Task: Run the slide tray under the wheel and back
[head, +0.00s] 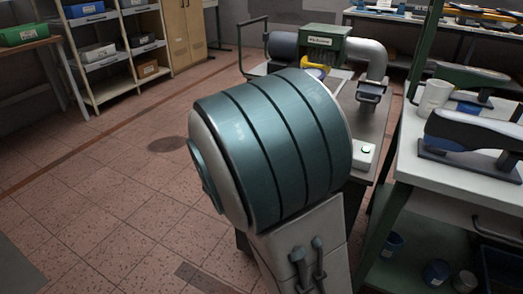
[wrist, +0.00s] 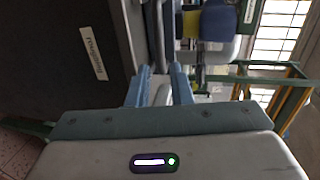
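The roughing machine (head: 325,43) stands behind my arm in the head view, with a green housing and a pale label. A yellow part (head: 314,62) shows at its front. My large teal arm link covers much of its bench, and I cannot make out the wheel or the slide tray there. In the wrist view my gripper (wrist: 160,72) has its two blue fingers apart, with a pale piece (wrist: 161,96) visible between them. I cannot tell whether they touch it. A dark panel with a "roughing" label (wrist: 93,52) is to the left. Grey-blue bars (wrist: 150,30) lie beyond the fingertips.
A grey duct (head: 368,58) bends down at the machine's right. A white-topped bench (head: 440,200) with a clamp-like tool stands close on the right. The tiled floor (head: 100,190) at left is clear.

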